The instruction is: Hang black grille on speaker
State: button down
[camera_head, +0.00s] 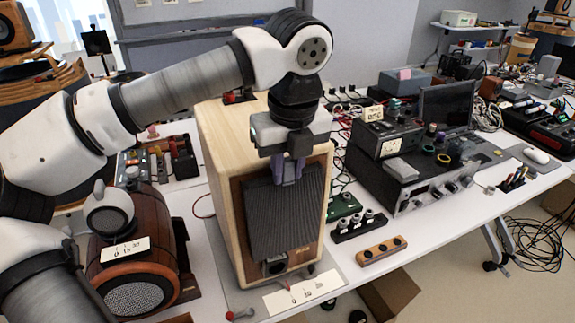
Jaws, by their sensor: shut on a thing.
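The speaker (222,147) is a tall pale wooden cabinet standing upright on a grey mat on the table. The black grille (283,217) is a dark ribbed rectangular panel, slightly tilted, in front of the speaker's front face. My gripper (290,170) points down and is shut on the grille's top edge. The grille covers most of the speaker's brown front. A strip of the front with a dark round part (274,267) shows below it. I cannot tell whether the grille touches the speaker.
A brown barrel-shaped speaker (140,255) stands at the left, near my arm. Black electronic equipment (405,170) stands at the right. A small wooden block with holes (381,250) and a white card (303,291) lie near the table's front edge.

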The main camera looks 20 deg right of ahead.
jog(key=shift+f, duration=0.2)
jog(key=c, duration=1.2)
grip_release()
jog(key=shift+o, duration=0.2)
jog(key=shift+r, duration=0.1)
